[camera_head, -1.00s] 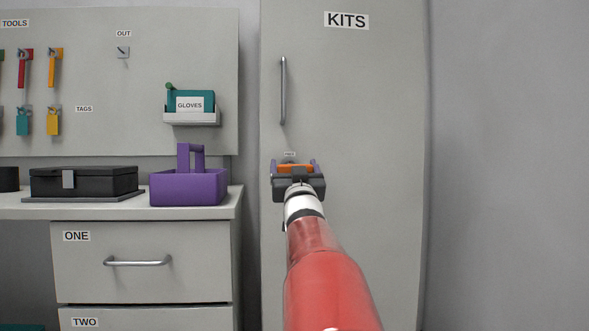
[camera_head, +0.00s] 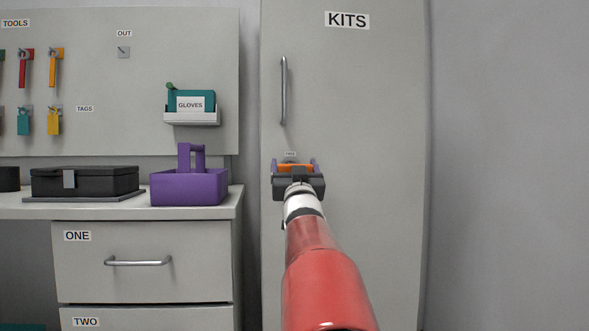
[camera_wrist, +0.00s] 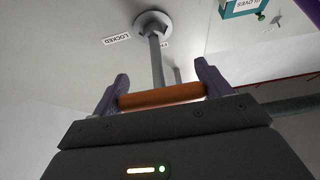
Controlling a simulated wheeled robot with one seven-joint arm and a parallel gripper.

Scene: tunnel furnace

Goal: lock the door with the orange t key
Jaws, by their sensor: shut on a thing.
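The orange T key's crossbar (camera_head: 296,168) is in my gripper (camera_head: 295,165), in front of the tall KITS door (camera_head: 370,130). In the wrist view, my gripper (camera_wrist: 162,80) has its two purple fingers at the ends of the orange bar (camera_wrist: 162,97). The key's grey shaft (camera_wrist: 156,60) runs from the bar to a round lock plate (camera_wrist: 152,24) on the door. Its tip meets the plate's centre; how deep it sits is hidden. A LOCKED label (camera_wrist: 116,40) is beside the plate, and another label is partly hidden behind the shaft. The door looks closed.
A vertical door handle (camera_head: 283,92) is above the lock. To the left, a counter (camera_head: 215,212) holds a purple caddy (camera_head: 188,188) and a black case (camera_head: 85,183). A tool board (camera_head: 140,60) with a glove box (camera_head: 192,103) hangs behind. The right wall is bare.

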